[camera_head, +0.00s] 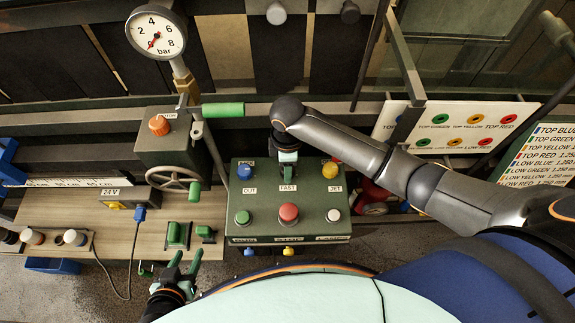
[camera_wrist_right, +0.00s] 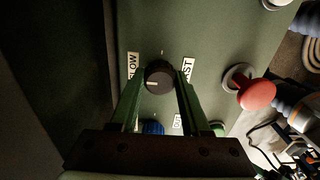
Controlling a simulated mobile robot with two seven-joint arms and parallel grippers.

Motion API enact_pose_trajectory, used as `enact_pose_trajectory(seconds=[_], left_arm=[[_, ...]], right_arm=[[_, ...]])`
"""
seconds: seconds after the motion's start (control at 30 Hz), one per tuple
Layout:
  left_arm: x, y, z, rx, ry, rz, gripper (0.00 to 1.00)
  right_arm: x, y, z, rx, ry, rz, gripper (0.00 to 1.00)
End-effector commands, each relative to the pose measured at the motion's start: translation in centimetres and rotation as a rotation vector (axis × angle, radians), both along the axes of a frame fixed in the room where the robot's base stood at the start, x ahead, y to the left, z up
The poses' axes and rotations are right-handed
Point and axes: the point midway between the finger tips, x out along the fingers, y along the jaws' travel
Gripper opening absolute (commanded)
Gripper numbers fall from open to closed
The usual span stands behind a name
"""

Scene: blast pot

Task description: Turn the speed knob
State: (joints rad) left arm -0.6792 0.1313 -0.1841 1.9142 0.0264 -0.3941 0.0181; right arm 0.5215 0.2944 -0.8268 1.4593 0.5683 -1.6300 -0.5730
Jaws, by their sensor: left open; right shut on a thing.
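The speed knob (camera_wrist_right: 158,76) is dark and round with a white pointer line, on the green control box between the SLOW label (camera_wrist_right: 133,66) and the FAST label (camera_wrist_right: 187,69). The pointer line faces left in the right wrist view. My right gripper (camera_wrist_right: 161,84) has one green finger on each side of the knob and is shut on it. In the head view my right gripper (camera_head: 287,165) comes down over the control box (camera_head: 262,214) and hides the knob. My left gripper (camera_head: 185,260) is open and empty, left of the box near the bench's front edge.
The box also carries a red mushroom button (camera_head: 288,212), a green button (camera_head: 242,217), a white button (camera_head: 333,215), a blue knob (camera_head: 244,171) and a yellow knob (camera_head: 330,170). A handwheel (camera_head: 172,179) and a pressure gauge (camera_head: 156,33) stand to the left.

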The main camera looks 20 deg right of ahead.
Motion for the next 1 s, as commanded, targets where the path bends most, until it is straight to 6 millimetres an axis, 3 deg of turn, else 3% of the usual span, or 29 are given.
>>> enact_pose_trajectory(seconds=[0.27,0.3,0.53,0.83,1.0], left_arm=[[0.0,0.0,0.0,0.000,0.000,0.000,0.50],[0.0,0.0,0.0,0.000,0.000,0.000,0.50],[0.0,0.0,0.0,0.000,0.000,0.000,0.50],[0.0,0.0,0.0,0.000,0.000,0.000,0.50],[0.0,0.0,-0.2,0.000,0.000,0.000,0.50]], right_arm=[[0.1,0.0,0.1,0.000,-0.002,0.004,0.00],[0.1,0.0,0.1,0.000,-0.002,0.004,0.50],[0.0,0.0,0.0,0.000,-0.001,0.002,0.75],[0.0,0.0,0.2,0.001,-0.001,0.001,0.76],[0.2,0.0,2.3,0.002,-0.006,0.001,0.76]])
